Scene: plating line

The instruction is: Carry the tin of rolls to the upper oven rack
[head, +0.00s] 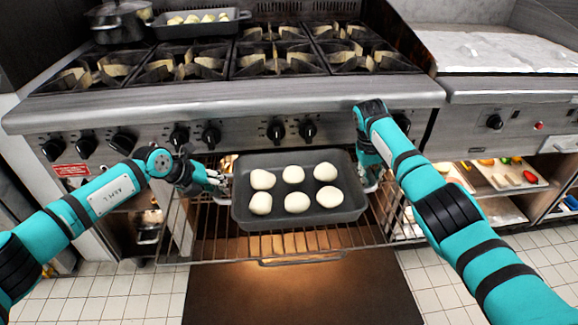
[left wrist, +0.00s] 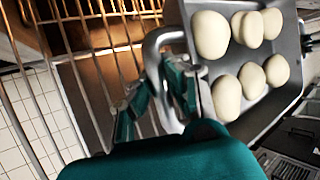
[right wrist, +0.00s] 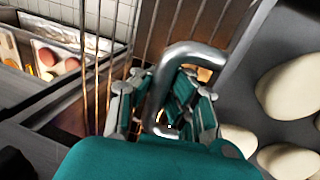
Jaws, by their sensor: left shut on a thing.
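The dark grey tin (head: 300,220) holds several pale round rolls (head: 293,174). It is over the pulled-out wire oven rack (head: 300,243) and looks level; I cannot tell for sure that it rests on the wires. My left gripper (head: 218,183) is shut on the tin's left handle, a metal loop (left wrist: 152,48) that shows between its fingers in the left wrist view. My right gripper (right wrist: 163,105) is open, with its fingers on both sides of the tin's right handle (right wrist: 190,52). In the head view my right arm partly hides that handle.
The open oven door (head: 300,295) lies below the rack. The stove front with black knobs (head: 277,131) overhangs the tin's back edge. A second tray of rolls (head: 200,28) and a pot (head: 118,22) stand on the stovetop. Shelves with food (head: 508,175) are at the right.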

